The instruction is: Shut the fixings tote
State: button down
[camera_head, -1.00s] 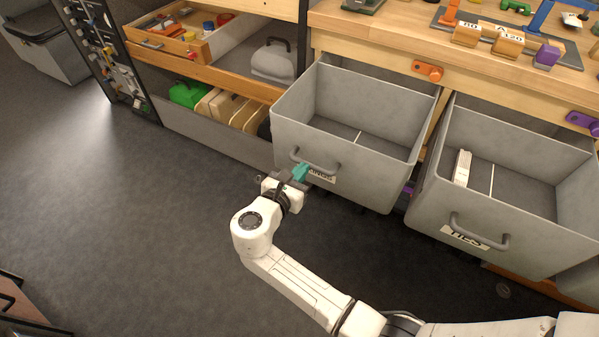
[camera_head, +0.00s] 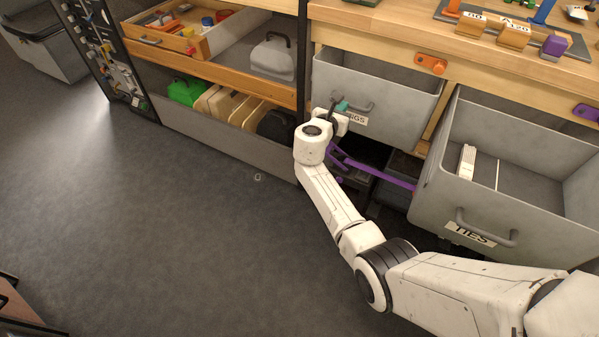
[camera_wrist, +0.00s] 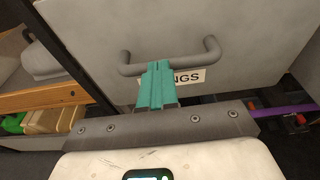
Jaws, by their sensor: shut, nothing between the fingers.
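The fixings tote (camera_head: 390,112) is a grey drawer-like bin under the workbench, its label partly covered so that only the end of the word shows. It now sits mostly pushed in, with a strip of its inside still visible. My gripper (camera_head: 341,105) is at its front, by the grey bar handle (camera_head: 366,107). In the wrist view the teal fingers (camera_wrist: 158,85) are together and empty, overlapping the handle (camera_wrist: 133,66) and the label (camera_wrist: 188,78). I cannot tell whether they touch the front panel (camera_wrist: 235,25).
The TIES tote (camera_head: 440,200) stands pulled out to the right, holding a white bundle (camera_head: 466,163). A purple strap-like item (camera_head: 380,176) and dark boxes show below the fixings tote. An open wooden drawer (camera_head: 185,42) is at upper left.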

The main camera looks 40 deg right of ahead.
aim_at(352, 92)
jog(key=b+x, duration=0.1)
jog(key=x, duration=0.2)
jog(key=r+b+x, duration=0.1)
jog(key=x, duration=0.2)
jog(key=b+x, duration=0.2)
jog(key=x, duration=0.1)
jog(key=shift+d+r, duration=0.25)
jog(key=shift+d, duration=0.15)
jog(key=shift+w+r, duration=0.15)
jog(key=shift+r, duration=0.1)
jog(key=shift+d+r, duration=0.1)
jog(key=shift+d, duration=0.05)
jog(key=shift+a+r+p, duration=0.2)
jog(key=shift+a+p, duration=0.1)
jog(key=shift+p, duration=0.2)
jog(key=p+v, duration=0.4)
jog(key=v, duration=0.9)
jog(key=shift+a+f+p, duration=0.3)
jog(key=shift+a+p, duration=0.05)
jog(key=shift+a, duration=0.05)
